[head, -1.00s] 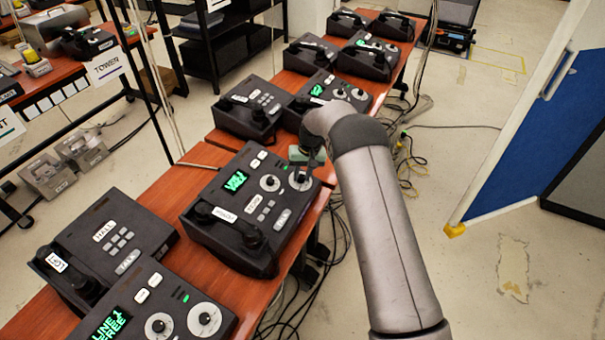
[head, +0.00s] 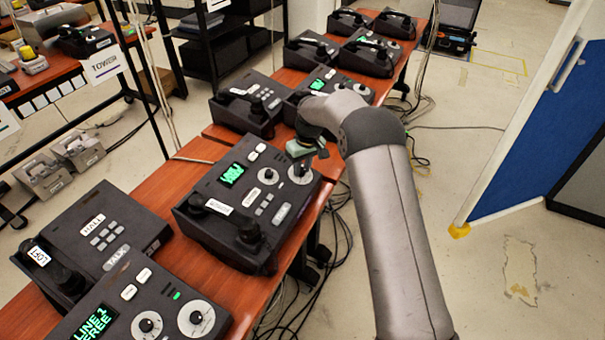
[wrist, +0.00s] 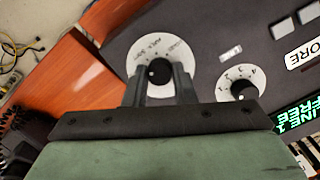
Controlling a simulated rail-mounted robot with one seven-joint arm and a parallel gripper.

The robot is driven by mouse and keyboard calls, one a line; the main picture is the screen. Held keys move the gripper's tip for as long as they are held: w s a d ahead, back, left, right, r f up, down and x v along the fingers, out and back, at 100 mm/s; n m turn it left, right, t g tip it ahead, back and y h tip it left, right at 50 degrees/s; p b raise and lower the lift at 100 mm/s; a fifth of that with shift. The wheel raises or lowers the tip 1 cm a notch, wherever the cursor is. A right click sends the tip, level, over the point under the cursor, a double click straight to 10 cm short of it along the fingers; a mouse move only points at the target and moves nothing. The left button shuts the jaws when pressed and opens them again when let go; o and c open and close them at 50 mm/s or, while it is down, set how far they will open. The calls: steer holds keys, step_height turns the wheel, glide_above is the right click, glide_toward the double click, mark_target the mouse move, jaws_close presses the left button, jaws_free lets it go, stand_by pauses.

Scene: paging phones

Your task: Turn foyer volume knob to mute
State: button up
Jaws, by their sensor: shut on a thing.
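A dark desk phone (head: 215,215) stands mid-table in the head view, its handset label too blurred to read. It has a lit green display (head: 231,175) and two white dials with black knobs. My gripper (head: 301,168) points down at its right-hand dial (head: 299,177). In the wrist view, my gripper (wrist: 160,78) has one finger on each side of the black knob (wrist: 158,72) of that dial (wrist: 164,53) and is shut on it. The dial's small print is hard to read. The second dial (wrist: 238,83), numbered, stands free.
The wooden tabletop (head: 160,190) is bare beside the phone. Cables (head: 340,245) lie on the floor at right. A blue panel (head: 540,140) stands farther right.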

steer(key=shift+n+b, duration=0.9)
steer(key=shift+n, duration=0.7)
steer(key=o, duration=1)
steer(key=shift+r, duration=0.1)
step_height(320, 180, up, 17)
steer(key=d+b, duration=0.1)
steer(key=shift+s+d, duration=0.35)
steer(key=shift+r, duration=0.1)
